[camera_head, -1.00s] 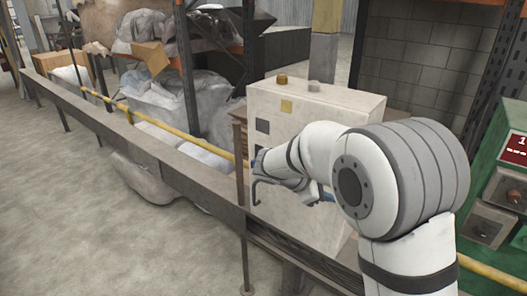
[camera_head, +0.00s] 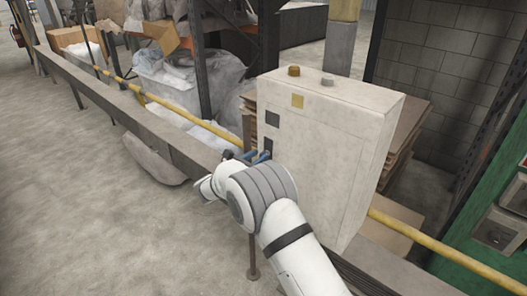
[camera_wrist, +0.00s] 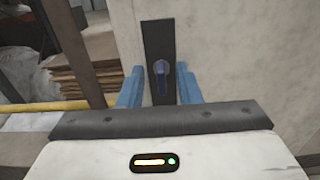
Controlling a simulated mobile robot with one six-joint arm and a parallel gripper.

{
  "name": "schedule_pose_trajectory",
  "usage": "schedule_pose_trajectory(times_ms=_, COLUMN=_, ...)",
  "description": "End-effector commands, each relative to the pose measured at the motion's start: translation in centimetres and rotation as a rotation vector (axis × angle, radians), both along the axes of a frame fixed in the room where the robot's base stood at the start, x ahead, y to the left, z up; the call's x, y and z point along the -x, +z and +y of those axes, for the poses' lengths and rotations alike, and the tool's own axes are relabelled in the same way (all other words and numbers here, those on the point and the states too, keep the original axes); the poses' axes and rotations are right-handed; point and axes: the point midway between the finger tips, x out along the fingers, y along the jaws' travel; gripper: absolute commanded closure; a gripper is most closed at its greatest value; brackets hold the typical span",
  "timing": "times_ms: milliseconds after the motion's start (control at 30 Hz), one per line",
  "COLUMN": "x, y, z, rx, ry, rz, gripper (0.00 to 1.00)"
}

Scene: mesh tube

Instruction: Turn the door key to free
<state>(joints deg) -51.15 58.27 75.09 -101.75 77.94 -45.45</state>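The door key (camera_wrist: 161,72) is a small dark blue-grey piece. It stands upright on a narrow black plate (camera_wrist: 158,32) on the pale cabinet's face in the wrist view. My gripper (camera_wrist: 160,71) is open, with one blue finger on each side of the key and a visible gap to it on both sides. Whether the fingertips reach as deep as the key, I cannot tell. In the head view my gripper's blue fingers (camera_head: 256,156) point at the side of the pale cabinet (camera_head: 335,150); my arm hides the key there.
A brown steel rail (camera_head: 130,115) and a yellow bar (camera_head: 195,128) run past the cabinet. Stacked brown boards (camera_wrist: 83,72) stand beside it. Bagged material (camera_head: 180,75) lies on the left behind the rail. The grey floor (camera_head: 80,200) at left is open.

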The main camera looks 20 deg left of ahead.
Motion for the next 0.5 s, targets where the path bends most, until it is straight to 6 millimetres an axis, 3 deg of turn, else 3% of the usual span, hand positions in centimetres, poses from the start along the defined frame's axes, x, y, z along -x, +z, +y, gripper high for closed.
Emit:
schedule_pose_trajectory(times_ms=200, x=-2.3, y=0.1, z=-1.0, rx=0.000, ry=-0.002, rz=0.001, gripper=0.69)
schedule_pose_trajectory(times_ms=500, x=-2.7, y=0.0, z=-1.2, rx=-0.001, ry=-0.003, rz=0.001, gripper=0.69)
